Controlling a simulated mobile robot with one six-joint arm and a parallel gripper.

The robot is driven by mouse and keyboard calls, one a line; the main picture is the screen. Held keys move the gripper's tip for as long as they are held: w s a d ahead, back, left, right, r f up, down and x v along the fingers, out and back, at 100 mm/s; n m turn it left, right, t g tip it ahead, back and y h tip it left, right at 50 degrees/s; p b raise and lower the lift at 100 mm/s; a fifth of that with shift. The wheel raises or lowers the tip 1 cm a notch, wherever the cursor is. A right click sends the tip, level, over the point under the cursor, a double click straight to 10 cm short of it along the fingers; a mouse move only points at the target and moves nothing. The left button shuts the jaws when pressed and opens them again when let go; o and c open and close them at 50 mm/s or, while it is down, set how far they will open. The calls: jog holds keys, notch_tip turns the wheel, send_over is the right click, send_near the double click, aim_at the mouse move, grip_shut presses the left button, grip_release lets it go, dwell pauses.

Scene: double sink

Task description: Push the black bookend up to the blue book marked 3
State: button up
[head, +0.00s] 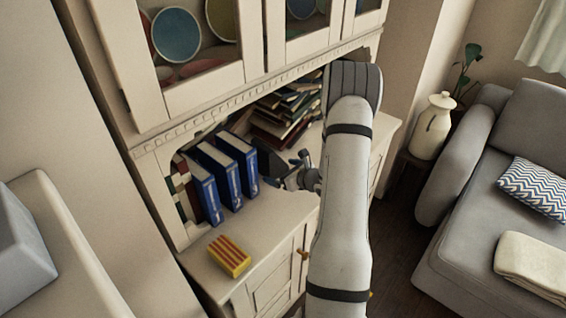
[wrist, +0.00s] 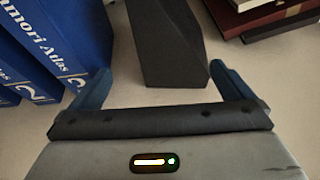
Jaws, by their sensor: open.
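The black bookend (wrist: 165,40) stands upright on the cabinet counter, ahead of and between my fingertips in the wrist view. In the head view the bookend (head: 271,163) shows just right of the blue books. My gripper (head: 288,172) is open; in the wrist view its two fingers (wrist: 160,70) are spread, with the bookend's near end between them. I cannot tell whether they touch it. The rightmost blue book (head: 238,165) stands left of the bookend, with a gap between them. In the wrist view this book (wrist: 75,35) reads "Atlas"; its number is partly hidden by my left finger.
Another blue book (wrist: 25,65), marked 2, stands further left. Stacked books (head: 285,118) lie right of and behind the bookend. A yellow and red striped box (head: 229,256) lies on the counter in front. Cabinet doors (head: 190,50) overhang the niche.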

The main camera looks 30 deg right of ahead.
jog(key=shift+w+d+f+m+h, duration=0.15)
jog(key=shift+d+f+m+h, duration=0.25)
jog(key=shift+d, duration=0.25)
jog(key=shift+w+d+f, duration=0.2)
jog(key=shift+w+f, duration=0.05)
jog(key=shift+w, duration=0.05)
jog(key=shift+s+r, duration=0.1)
jog(key=shift+p+x, duration=0.95)
jog(key=shift+x, duration=3)
